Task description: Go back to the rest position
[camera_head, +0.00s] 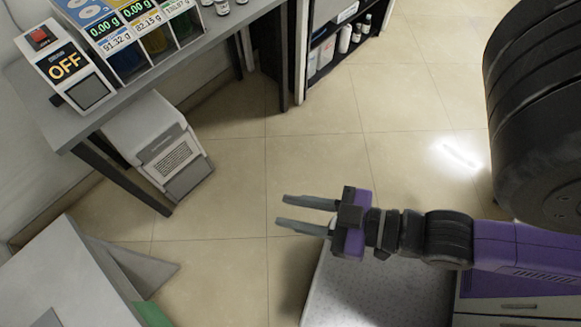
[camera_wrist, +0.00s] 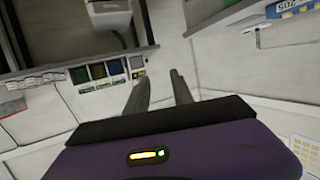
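My gripper (camera_head: 279,211) is stretched out over the tiled floor in the head view, pointing left. Its two grey fingers are apart with nothing between them. In the wrist view the open fingers (camera_wrist: 158,82) also show empty, above my purple wrist housing. My black and purple arm comes in from the right side of the head view.
A grey table (camera_head: 75,125) at the upper left bears a device reading OFF (camera_head: 66,66) and several dispensers (camera_head: 128,45) with weight displays. A white box-shaped machine (camera_head: 160,150) stands beneath it. A dark shelf (camera_head: 335,40) holds bottles. Floor between them is clear.

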